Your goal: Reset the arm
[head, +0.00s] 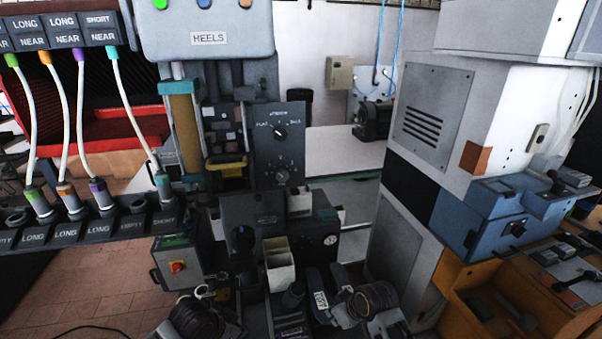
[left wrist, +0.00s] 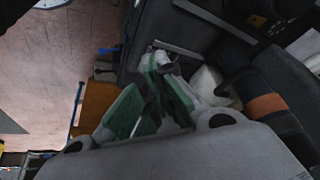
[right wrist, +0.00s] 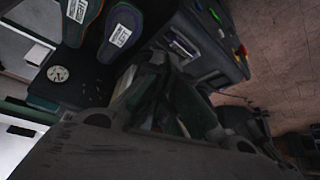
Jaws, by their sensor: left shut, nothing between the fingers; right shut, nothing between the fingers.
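My right gripper (head: 342,308) is low in the head view, right of centre, in front of the press. In the right wrist view its dark green-padded fingers (right wrist: 150,98) are together and empty. My left gripper (head: 205,293) is partly seen at the bottom left of the head view. In the left wrist view its green-padded fingers (left wrist: 150,100) are together with nothing held. The heel press (head: 205,60), labelled HEELS, stands behind both grippers. Two labelled soles show in the right wrist view, one at the top (right wrist: 120,30) and one beside it (right wrist: 76,16).
A dark knob panel (head: 280,145) is on the press. A white open box (head: 279,265) stands between my arms. A grey box with a red switch (head: 176,268) is at left. Cabled LONG and SHORT sockets (head: 75,232) line the left. A grey-blue machine (head: 490,215) and orange bench (head: 530,300) stand right.

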